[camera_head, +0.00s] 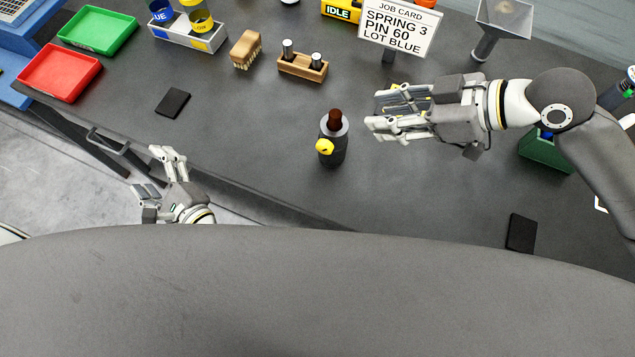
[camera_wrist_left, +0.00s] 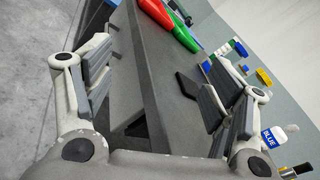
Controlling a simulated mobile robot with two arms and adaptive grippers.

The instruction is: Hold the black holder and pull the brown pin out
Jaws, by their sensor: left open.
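The black holder (camera_head: 333,150) stands upright on the dark table in the head view, with a grey ring at its top and a yellow knob on its front. The brown pin (camera_head: 335,117) sits upright in the top of the holder. My right gripper (camera_head: 374,113) is to the right of the holder, its fingers apart and pointing left toward it, with nothing between them and not touching it. My left gripper (camera_head: 154,170) is open and empty off the table's front edge, well left of the holder; its open fingers also show in the left wrist view (camera_wrist_left: 160,95).
A wooden block with two metal pins (camera_head: 302,68), a brush (camera_head: 246,50) and a job card (camera_head: 398,27) stand behind. Red (camera_head: 60,72) and green (camera_head: 98,30) trays lie at left. Black pads lie at left (camera_head: 173,102) and right (camera_head: 521,233). The table around the holder is clear.

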